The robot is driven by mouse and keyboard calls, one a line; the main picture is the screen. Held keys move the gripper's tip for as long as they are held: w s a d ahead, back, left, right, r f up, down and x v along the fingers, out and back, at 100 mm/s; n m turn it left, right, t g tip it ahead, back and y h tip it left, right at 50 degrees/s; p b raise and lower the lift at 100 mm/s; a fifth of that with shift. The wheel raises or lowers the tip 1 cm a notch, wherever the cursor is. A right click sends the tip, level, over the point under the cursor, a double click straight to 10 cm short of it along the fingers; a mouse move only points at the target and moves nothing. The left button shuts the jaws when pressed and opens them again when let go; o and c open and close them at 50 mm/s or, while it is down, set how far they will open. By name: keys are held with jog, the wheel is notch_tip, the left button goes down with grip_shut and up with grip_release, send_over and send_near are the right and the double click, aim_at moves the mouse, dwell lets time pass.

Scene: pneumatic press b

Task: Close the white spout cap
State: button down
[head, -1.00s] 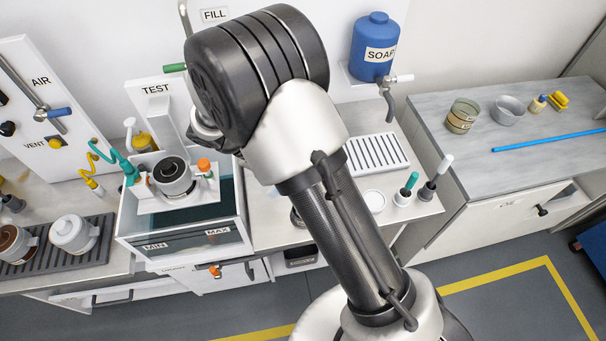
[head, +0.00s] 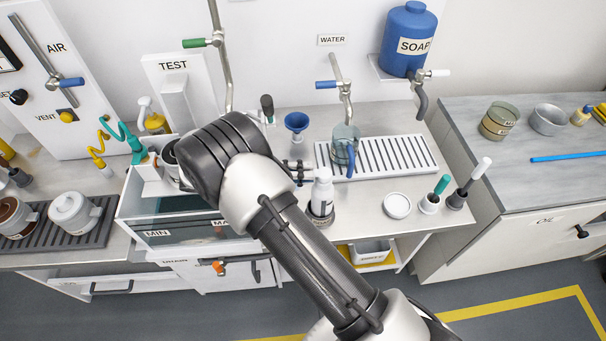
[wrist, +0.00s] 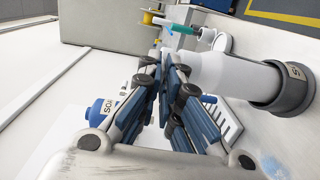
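A white bottle (head: 322,195) stands upright in a dark round holder (head: 320,217) on the counter. Its small white spout cap (head: 323,173) is at the top; whether it is open or closed cannot be told. In the wrist view the bottle (wrist: 235,75) lies sideways across the picture, its base in the dark holder (wrist: 290,88), and its top end is partly hidden behind my fingers. My gripper (head: 300,170) is beside the bottle's top at the left. In the wrist view its blue-padded fingertips (wrist: 165,68) are almost together, with nothing clearly between them.
A slatted drain rack (head: 385,155) with a glass jug (head: 344,143) stands behind the bottle. A white round lid (head: 397,206) and brushes in holders (head: 430,204) are to the right. A blue funnel (head: 297,122) is behind my gripper. The water tank (head: 165,235) is at the left.

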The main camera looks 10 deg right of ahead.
jog(key=shift+f+h, duration=0.25)
jog(key=shift+h, duration=0.05)
jog(key=shift+r, duration=0.1)
jog(key=c, duration=1.8)
grip_release()
notch_tip(320, 180, up, 10)
